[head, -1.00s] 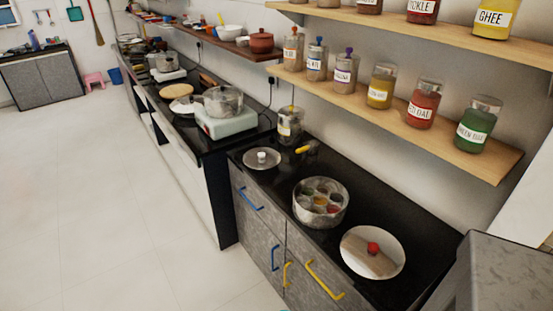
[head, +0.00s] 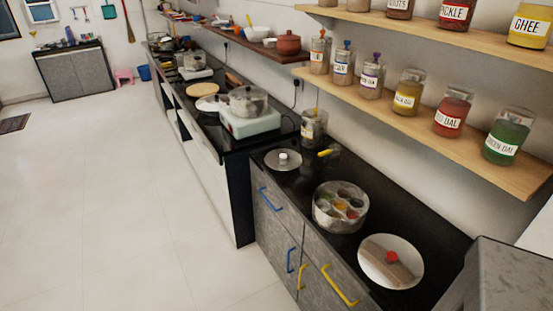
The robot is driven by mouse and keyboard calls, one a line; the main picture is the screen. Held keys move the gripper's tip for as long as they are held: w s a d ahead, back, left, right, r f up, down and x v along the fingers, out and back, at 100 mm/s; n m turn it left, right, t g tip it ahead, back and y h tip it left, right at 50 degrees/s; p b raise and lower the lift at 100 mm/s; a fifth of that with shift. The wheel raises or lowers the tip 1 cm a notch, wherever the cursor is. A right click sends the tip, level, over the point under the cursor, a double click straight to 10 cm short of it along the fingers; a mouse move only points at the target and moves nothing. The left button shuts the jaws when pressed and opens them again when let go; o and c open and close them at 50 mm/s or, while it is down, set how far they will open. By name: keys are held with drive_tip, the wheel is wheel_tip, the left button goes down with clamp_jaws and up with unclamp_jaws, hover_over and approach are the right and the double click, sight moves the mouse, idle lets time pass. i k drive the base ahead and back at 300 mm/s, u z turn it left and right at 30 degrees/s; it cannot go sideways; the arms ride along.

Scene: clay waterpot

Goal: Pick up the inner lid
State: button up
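A round grey metal lid (head: 283,160) with a pale knob lies flat on the black counter beside the spice box. The round metal spice box (head: 341,218) is uncovered and shows several small cups of coloured spice. I cannot tell whether this lid is the inner lid. My gripper is not in view.
Along the wall are a jar (head: 313,127), a shelf of labelled jars (head: 452,112) and a pot (head: 247,103) on a stove (head: 248,122). A grey block (head: 510,275) stands at the lower right. The pale floor (head: 130,190) on the left is clear.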

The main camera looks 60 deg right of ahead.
sight(282, 160)
drive_tip(key=i, duration=0.9)
drive_tip(key=z, duration=0.05)
